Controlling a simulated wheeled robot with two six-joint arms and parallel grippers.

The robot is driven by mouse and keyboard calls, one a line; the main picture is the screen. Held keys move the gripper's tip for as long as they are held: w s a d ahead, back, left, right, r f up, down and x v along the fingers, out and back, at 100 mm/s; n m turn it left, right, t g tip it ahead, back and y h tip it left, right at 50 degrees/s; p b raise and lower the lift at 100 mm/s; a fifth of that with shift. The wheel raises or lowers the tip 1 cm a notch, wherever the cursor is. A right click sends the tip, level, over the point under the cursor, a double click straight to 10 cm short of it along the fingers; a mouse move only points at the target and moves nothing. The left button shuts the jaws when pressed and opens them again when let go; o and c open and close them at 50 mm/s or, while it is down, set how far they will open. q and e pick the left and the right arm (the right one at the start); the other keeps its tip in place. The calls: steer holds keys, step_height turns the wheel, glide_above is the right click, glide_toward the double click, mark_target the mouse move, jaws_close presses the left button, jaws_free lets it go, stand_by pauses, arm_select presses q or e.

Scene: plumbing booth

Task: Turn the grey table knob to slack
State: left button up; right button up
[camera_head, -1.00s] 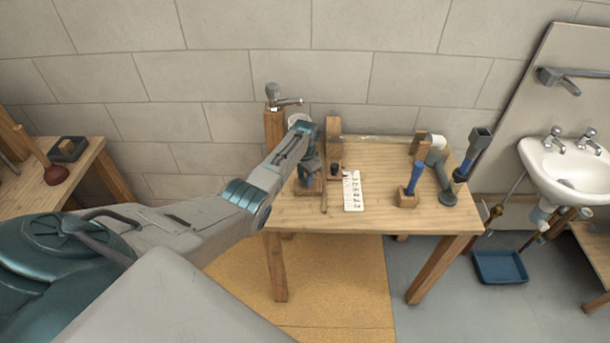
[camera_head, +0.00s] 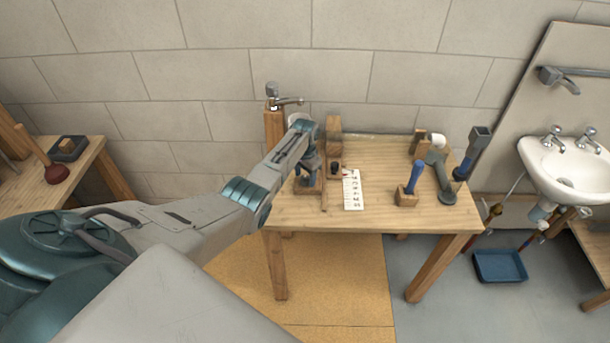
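My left arm reaches in from the left to the wooden table (camera_head: 400,205). My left gripper (camera_head: 309,178) points down at the table's left end, over a small wooden base (camera_head: 308,188). The fingers are small and dark here, so I cannot tell whether they are open or shut. I cannot make out the grey table knob; it may be hidden by the gripper and wrist. A small black knob (camera_head: 335,168) on a wooden block stands just right of the gripper. My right gripper is not in view.
A white marked card (camera_head: 352,190) lies right of the gripper. A blue-handled tool in a block (camera_head: 407,195) and grey pipe parts (camera_head: 439,170) stand at the table's right. A tap on a post (camera_head: 274,98) stands behind the arm. A washbasin (camera_head: 568,168) is at far right.

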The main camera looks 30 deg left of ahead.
mark_target(305, 177)
arm_select(q)
steer(key=shift+r, duration=0.1)
step_height(305, 177, up, 11)
steer(key=b, duration=0.1)
steer(key=shift+f+b, duration=0.2)
steer(key=shift+b, duration=0.15)
stand_by(0.5)
